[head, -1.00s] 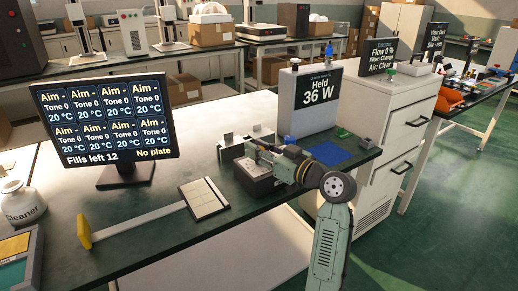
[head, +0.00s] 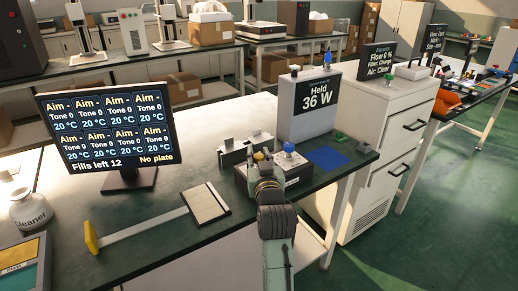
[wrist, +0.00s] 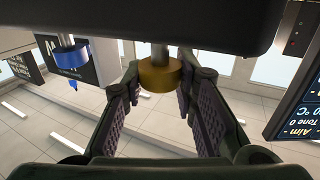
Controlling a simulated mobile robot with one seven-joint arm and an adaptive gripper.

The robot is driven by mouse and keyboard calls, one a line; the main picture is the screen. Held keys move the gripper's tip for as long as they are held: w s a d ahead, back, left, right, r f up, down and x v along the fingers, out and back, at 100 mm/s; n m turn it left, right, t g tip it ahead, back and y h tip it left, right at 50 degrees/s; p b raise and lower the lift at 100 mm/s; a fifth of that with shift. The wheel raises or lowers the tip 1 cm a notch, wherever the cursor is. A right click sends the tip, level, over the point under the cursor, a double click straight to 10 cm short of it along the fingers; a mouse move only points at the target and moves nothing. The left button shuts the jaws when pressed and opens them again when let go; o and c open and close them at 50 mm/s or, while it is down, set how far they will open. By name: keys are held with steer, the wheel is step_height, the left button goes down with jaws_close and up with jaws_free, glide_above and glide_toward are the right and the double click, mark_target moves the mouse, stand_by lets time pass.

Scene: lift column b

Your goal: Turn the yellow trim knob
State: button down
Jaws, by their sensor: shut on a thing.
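The yellow trim knob (head: 258,156) stands on a low dark box (head: 294,172) on the bench, to the left of a blue knob (head: 289,147). My gripper (head: 261,166) reaches the yellow knob from the front side of the bench. In the wrist view, which looks upside down, the yellow knob (wrist: 160,76) sits on a grey stem between the two fingers of my gripper (wrist: 161,70), which are shut on its sides. The blue knob also shows in the wrist view (wrist: 71,56), apart from the fingers. My arm hides part of the box front.
A grey unit (head: 312,110) reading "Held 36 W" stands behind the box. A blue mat (head: 328,158) lies to the right. The monitor (head: 108,130) reads "No plate". A pale panel (head: 205,203) and a yellow-ended bar (head: 91,236) lie to the left.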

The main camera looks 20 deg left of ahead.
steer(key=shift+a+m+t+h+p, duration=0.1)
steer(key=shift+m+t+h+p, duration=0.3)
steer(key=shift+m+h, duration=0.8)
steer(key=shift+m+t+h+p, duration=0.1)
steer(key=shift+m+t+h, duration=0.55)
steer(key=shift+h, duration=0.95)
steer(key=shift+m+h, duration=0.25)
steer(key=shift+h, duration=0.05)
steer(key=c, duration=1.3)
jaws_free()
steer(key=s, duration=0.4)
steer(key=s+d, duration=0.1)
steer(key=s, duration=0.7)
steer(key=shift+d, duration=0.35)
steer(key=shift+w, duration=0.1)
